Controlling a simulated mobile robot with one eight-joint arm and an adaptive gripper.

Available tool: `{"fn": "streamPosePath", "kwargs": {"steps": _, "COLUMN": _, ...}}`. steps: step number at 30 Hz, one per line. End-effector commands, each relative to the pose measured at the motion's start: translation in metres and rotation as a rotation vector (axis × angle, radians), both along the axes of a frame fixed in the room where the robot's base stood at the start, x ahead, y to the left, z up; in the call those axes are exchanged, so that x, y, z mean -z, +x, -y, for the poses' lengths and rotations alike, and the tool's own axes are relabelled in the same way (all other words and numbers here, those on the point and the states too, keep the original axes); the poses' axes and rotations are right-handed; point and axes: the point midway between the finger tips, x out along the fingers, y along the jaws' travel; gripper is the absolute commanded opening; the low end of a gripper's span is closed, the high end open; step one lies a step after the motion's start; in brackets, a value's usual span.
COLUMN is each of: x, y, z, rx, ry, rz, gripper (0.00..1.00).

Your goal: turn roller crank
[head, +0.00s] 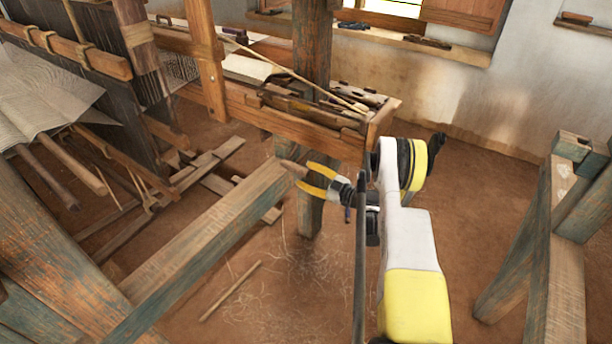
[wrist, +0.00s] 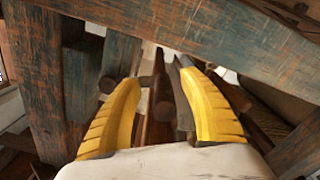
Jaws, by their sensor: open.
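My gripper (head: 303,175) is open, its two yellow fingers spread and pointing left in the head view. A short wooden peg (head: 291,166), which looks like the roller crank's handle, is close to the fingertips at the end of a thick beam. I cannot tell whether the fingers touch it. In the wrist view my gripper (wrist: 160,75) shows both yellow fingers apart. A dark round-ended wooden rod (wrist: 163,107) shows in the gap between them. The rest of the crank and the roller cannot be made out clearly.
A thick weathered beam (head: 205,250) runs from lower left to the gripper. A wooden tool tray (head: 325,125) lies behind the gripper, beside an upright post (head: 311,45). A trestle (head: 555,235) stands at right. Open earthen floor (head: 470,215) lies between.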

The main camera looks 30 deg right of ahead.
Motion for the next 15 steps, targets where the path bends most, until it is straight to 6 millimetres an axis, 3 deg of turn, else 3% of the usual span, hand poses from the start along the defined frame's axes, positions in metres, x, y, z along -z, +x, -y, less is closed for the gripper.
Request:
{"fn": "streamPosePath", "kwargs": {"steps": 5, "x": -0.017, "y": 0.0, "z": 0.0, "rx": 0.0, "ry": 0.0, "rz": 0.0, "gripper": 0.5}}
{"fn": "streamPosePath", "kwargs": {"steps": 15, "x": -0.085, "y": 0.0, "z": 0.0, "rx": 0.002, "ry": 0.003, "rz": 0.002, "gripper": 0.5}}
